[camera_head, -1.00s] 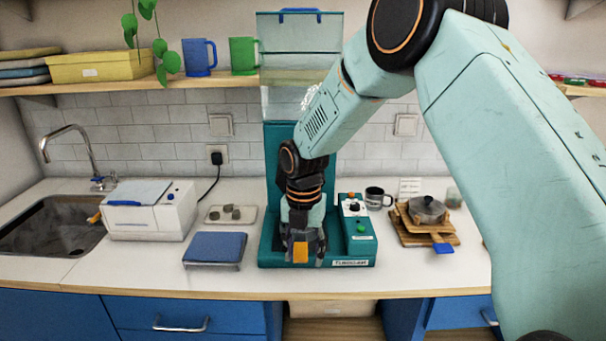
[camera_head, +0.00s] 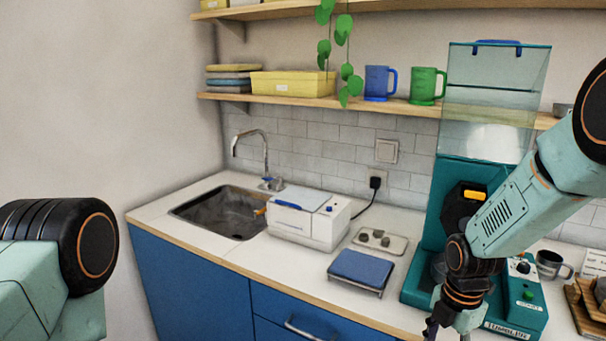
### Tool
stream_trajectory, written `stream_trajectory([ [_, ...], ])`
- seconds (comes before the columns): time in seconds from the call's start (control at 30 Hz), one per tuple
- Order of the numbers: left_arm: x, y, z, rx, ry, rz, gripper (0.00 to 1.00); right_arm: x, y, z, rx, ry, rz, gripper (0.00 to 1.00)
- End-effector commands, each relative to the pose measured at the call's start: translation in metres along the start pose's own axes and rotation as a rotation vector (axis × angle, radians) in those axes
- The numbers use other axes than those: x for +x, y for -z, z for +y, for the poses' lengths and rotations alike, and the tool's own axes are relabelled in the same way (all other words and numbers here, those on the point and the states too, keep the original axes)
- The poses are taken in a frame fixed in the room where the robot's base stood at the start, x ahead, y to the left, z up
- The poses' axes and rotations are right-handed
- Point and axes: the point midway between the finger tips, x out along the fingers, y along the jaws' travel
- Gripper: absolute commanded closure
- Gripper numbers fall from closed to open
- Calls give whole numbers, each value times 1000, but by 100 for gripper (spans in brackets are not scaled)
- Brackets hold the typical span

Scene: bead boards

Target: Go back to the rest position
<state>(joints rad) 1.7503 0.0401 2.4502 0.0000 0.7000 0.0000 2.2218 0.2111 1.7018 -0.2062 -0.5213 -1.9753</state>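My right gripper (camera_head: 447,328) hangs at the bottom edge of the head view, in front of the teal machine (camera_head: 440,215). Its fingertips are cut off by the picture edge, so I cannot tell whether it is open or shut or holds anything. My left arm shows at the lower left as a teal link with a black joint. My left gripper is outside the picture.
A blue-topped stand (camera_head: 361,270) is left of the machine. Behind it are a small tray (camera_head: 398,247) and a white appliance (camera_head: 305,220), with the sink (camera_head: 218,212) further left. A grey mug (camera_head: 549,264) and wooden boards (camera_head: 590,305) stand at the right.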

Motion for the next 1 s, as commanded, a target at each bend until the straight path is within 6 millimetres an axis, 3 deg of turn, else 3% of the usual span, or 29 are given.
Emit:
stream_trajectory([
  [0.03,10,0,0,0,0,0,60,30,13,-12,91,9,10,50],
  [0.2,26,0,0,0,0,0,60,99,50,-50,455,7,27,50],
  [0.5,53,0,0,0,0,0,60,187,112,-137,1121,18,32,50],
  [0.8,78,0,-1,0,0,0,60,227,159,-228,1753,14,-3,50],
  [1.0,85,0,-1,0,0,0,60,230,171,-258,1984,-5,-18,50],
])
